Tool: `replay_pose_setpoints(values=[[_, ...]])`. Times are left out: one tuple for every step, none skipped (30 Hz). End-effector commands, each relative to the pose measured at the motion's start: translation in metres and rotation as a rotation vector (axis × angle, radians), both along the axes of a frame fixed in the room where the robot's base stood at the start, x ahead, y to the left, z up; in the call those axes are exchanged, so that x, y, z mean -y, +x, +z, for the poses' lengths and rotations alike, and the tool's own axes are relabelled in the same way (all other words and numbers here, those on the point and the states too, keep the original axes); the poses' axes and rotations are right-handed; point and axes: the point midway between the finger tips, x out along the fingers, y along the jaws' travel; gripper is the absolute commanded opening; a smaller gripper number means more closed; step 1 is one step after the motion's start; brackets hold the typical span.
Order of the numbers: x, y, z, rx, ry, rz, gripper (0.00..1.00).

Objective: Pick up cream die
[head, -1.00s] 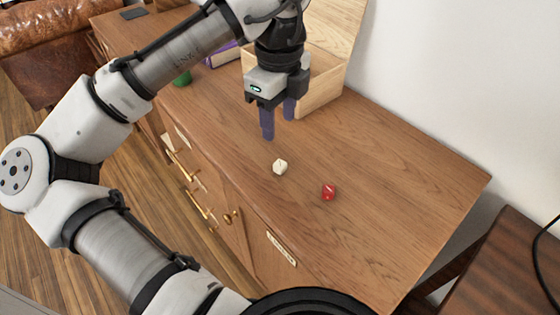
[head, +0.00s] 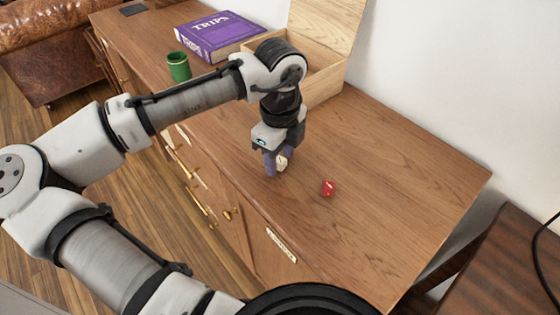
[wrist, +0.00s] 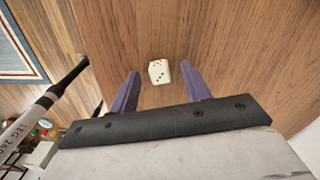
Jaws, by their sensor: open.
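The cream die (head: 282,163) lies on the wooden cabinet top, partly hidden by my gripper in the head view. In the wrist view the cream die (wrist: 159,72) shows dark pips and sits between the two purple fingers, near the level of their tips. My gripper (head: 277,168) points down over the die with its fingers open. I cannot tell whether the fingertips touch the wood.
A red die (head: 328,187) lies to the right of my gripper. An open wooden box (head: 322,85) stands behind it by the wall. A purple book (head: 213,35) and a green cup (head: 178,67) are farther back. The cabinet top (head: 400,175) is clear to the right.

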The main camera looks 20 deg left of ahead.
Motion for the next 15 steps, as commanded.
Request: replay_pose_setpoints(values=[[0.0,0.0,0.0002,0.0,0.0,0.0,0.47],[0.0,0.0,0.0002,0.0,0.0,0.0,0.47],[0.0,0.0,0.0003,0.0,0.0,0.0,0.47],[0.0,0.0,0.0003,0.0,0.0,0.0,0.46],[0.0,0.0,0.0003,0.0,0.0,0.0,0.42],[0.0,0.0,0.0003,0.0,0.0,0.0,0.37],[0.0,0.0,0.0004,0.0,0.0,0.0,0.33],[0.0,0.0,0.0004,0.0,0.0,0.0,0.29],[0.0,0.0,0.0004,0.0,0.0,0.0,0.24],[0.0,0.0,0.0004,0.0,0.0,0.0,0.2],[0.0,0.0,0.0004,0.0,0.0,0.0,0.16],[0.0,0.0,0.0004,0.0,0.0,0.0,0.11],[0.0,0.0,0.0004,0.0,0.0,0.0,0.07],[0.0,0.0,0.0004,0.0,0.0,0.0,0.03],[0.0,0.0,0.0005,0.0,0.0,0.0,0.0]])
